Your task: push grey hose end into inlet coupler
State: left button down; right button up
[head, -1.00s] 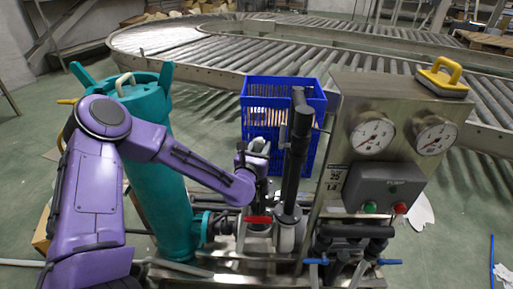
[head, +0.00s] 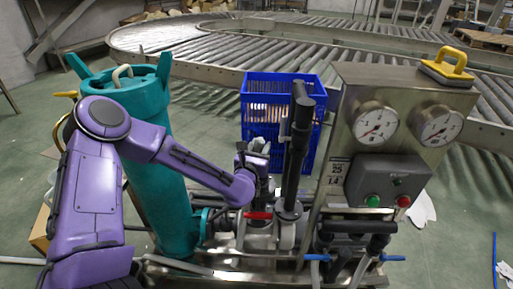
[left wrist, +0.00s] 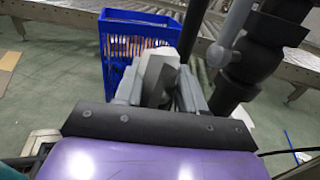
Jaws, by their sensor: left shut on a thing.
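My left gripper (head: 257,152) reaches past the teal vessel to the left of the black upright pipe. It is shut on a light grey piece, which shows between the fingers in the left wrist view (left wrist: 157,78). I cannot tell from its shape whether this is the grey hose end. The inlet coupler cannot be made out clearly; my forearm and the pipework hide much of the area below the gripper. A red valve handle (head: 258,215) sits just under my wrist. My right gripper is not in view.
The teal vessel (head: 160,170) stands close beside my left arm. The black upright pipe (head: 297,150) and the steel gauge panel (head: 345,125) stand to the right. A blue crate (head: 262,92) is behind. Open floor lies at the far right.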

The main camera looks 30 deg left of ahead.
pick_arm(q)
jog(key=shift+f, duration=0.25)
jog(key=c, duration=0.6)
grip_release()
jog(key=shift+s, duration=0.1)
jog(key=v, duration=1)
jog(key=shift+s+r, duration=0.1)
jog(key=shift+s, duration=0.1)
